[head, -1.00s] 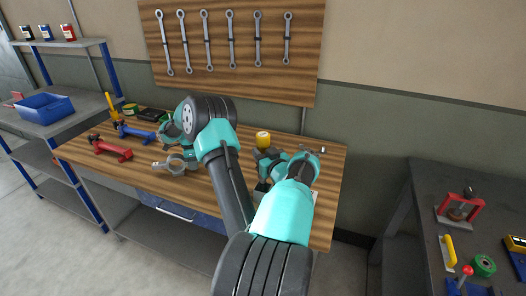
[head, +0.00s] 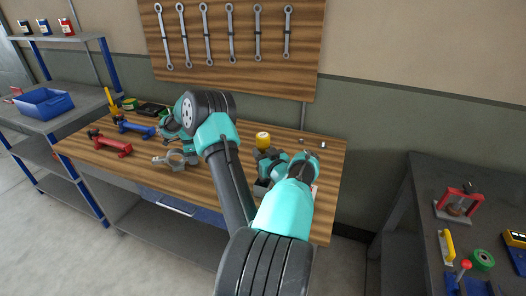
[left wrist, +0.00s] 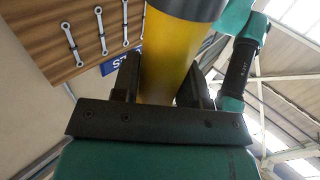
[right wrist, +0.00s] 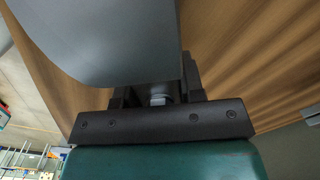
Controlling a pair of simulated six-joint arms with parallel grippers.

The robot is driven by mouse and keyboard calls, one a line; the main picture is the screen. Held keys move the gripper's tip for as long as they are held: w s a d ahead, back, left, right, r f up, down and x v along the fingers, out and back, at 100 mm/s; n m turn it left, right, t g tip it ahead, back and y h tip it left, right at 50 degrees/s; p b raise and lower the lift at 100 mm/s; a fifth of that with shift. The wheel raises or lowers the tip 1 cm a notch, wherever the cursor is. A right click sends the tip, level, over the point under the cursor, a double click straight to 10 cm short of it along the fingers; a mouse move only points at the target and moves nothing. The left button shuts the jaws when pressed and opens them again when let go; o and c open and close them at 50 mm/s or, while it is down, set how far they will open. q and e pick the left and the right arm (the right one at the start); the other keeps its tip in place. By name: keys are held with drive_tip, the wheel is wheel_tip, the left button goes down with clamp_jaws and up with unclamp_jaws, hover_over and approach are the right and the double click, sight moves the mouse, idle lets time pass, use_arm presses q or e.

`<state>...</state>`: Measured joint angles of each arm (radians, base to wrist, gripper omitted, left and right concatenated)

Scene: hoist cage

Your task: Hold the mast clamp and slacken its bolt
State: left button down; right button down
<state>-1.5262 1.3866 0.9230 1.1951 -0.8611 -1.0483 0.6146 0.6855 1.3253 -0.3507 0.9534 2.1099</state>
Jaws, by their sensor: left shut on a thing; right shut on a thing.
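The grey mast clamp (head: 174,158), a ring with a lug pointing left, is at the left half of the workbench. My right gripper (head: 189,158) is beside it and shut on it. In the right wrist view its grey body (right wrist: 105,40) fills the upper part, and a small hex bolt (right wrist: 159,99) shows between the fingers. My left gripper (head: 264,170) is shut on a yellow cylinder with a round top (head: 263,139). In the left wrist view the yellow cylinder (left wrist: 168,60) stands between both fingers. Its lower end is hidden.
A red tool (head: 110,145) and a blue tool (head: 134,127) lie on the wooden bench (head: 215,185) at left. Several wrenches (head: 232,35) hang on the board behind. Small metal pieces (head: 323,145) lie at the back right. A darker bench (head: 425,205) with tools stands at right.

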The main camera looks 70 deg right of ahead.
use_arm(q)
drive_tip(key=shift+f, duration=0.65)
drive_tip(key=c, duration=0.6)
unclamp_jaws()
drive_tip(key=shift+f, duration=0.1)
drive_tip(key=shift+o, duration=0.2)
drive_tip(key=v, duration=1.2)
drive_tip(key=v, duration=0.7)
